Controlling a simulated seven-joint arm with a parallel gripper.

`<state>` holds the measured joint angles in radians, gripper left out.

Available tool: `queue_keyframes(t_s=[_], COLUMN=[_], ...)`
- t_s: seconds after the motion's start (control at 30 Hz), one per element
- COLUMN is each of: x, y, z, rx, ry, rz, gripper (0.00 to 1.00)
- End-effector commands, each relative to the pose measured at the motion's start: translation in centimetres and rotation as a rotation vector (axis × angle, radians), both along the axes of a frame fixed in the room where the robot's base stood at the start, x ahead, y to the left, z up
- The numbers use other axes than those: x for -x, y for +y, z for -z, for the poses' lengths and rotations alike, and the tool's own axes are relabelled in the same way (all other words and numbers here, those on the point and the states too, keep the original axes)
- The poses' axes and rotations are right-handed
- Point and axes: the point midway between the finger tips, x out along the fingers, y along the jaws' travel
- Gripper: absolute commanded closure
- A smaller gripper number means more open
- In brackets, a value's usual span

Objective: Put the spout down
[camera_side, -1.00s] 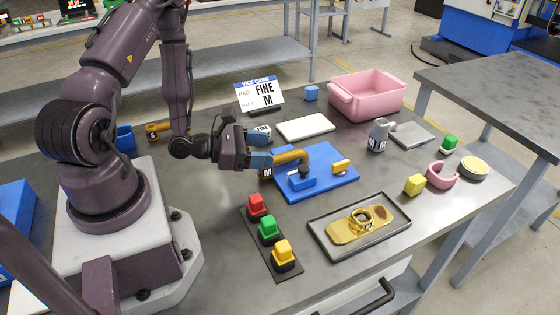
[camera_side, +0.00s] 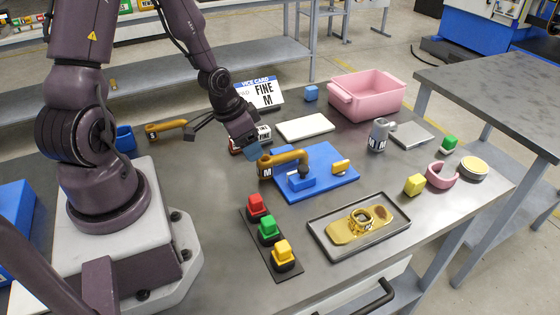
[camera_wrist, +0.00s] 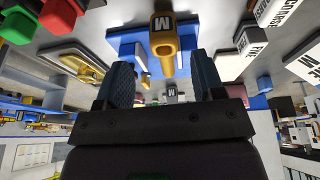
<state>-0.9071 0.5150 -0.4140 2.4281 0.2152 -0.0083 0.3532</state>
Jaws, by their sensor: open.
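The spout (camera_side: 287,157), a bent mustard-brown pipe with an M label on its end, rests on the blue fixture plate (camera_side: 335,180). Its bent end stands over a small blue block (camera_side: 301,182) on that plate. My gripper (camera_side: 252,152) is open and empty, just above and behind the labelled end, apart from it. In the wrist view the spout (camera_wrist: 163,42) shows beyond and between my two spread fingers (camera_wrist: 162,82), with its M label in sight.
The vice card (camera_side: 262,93) and a labelled block (camera_side: 264,133) stand close behind my gripper. Red, green and yellow buttons (camera_side: 267,230) and a dark tray (camera_side: 322,238) with a gold part lie in front. A pink bin (camera_side: 368,95) stands at back right.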

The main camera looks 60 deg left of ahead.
Motion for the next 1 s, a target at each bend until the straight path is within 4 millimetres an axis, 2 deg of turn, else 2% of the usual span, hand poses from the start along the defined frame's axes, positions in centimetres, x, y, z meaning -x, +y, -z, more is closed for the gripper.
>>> queue_keyframes(t_s=[0.13, 0.27, 0.7, 1.0], x=[-1.4, -1.9, -3.9, -4.2], y=[0.3, 0.3, 0.3, 0.3], z=[-0.1, 0.9, 6.0, 6.5], rx=[-0.039, -0.036, -0.038, -0.039], ry=[-0.079, -0.085, -0.081, -0.082], rz=[0.045, 0.040, 0.038, 0.036], gripper=[0.38, 0.38, 0.38, 0.38])
